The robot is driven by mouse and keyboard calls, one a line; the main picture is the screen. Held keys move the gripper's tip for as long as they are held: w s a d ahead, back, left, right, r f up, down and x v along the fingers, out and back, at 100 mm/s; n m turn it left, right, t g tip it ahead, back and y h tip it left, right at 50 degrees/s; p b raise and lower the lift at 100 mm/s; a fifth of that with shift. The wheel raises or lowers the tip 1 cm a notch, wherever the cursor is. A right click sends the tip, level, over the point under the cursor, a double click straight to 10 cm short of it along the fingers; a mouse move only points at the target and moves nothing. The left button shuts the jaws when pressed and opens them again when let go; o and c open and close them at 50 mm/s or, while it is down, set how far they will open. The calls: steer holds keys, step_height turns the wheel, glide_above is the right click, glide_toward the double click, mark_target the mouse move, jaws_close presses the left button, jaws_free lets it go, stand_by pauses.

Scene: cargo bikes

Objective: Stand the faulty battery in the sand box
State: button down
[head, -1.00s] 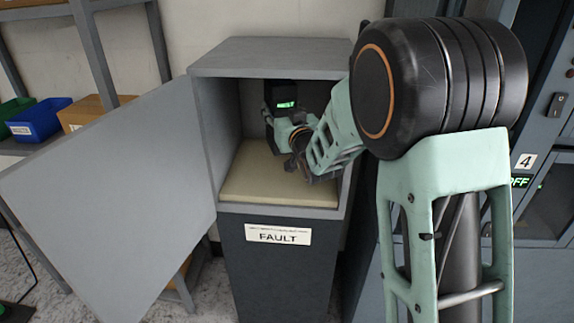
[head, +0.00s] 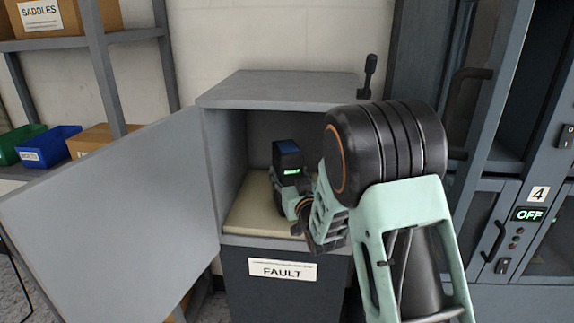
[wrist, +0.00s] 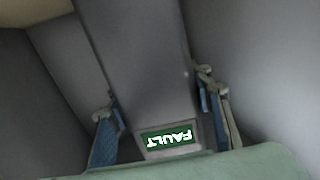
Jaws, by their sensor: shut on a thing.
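The faulty battery (head: 287,155) is a dark upright block with a bluish top and a lit green display. It is inside the open sand box (head: 225,150), a grey cabinet labelled FAULT, above or on its pale sand floor (head: 252,207). My gripper (head: 291,192) reaches in from the right and is shut on the battery. In the wrist view the battery (wrist: 140,70) lies between my blue-padded fingers (wrist: 160,122), and its display reads FAULT. Its lower end is partly hidden by my gripper; I cannot tell whether it touches the sand.
The box's door (head: 120,215) stands wide open to the left. A shelf with a blue bin (head: 50,147), a green bin (head: 20,143) and cardboard boxes is behind it. A tall locker with an OFF display (head: 529,214) stands at right.

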steer(key=shift+r, duration=0.25)
steer(key=c, duration=1)
jaws_free()
steer(key=shift+f, duration=0.25)
steer(key=v, duration=1.2)
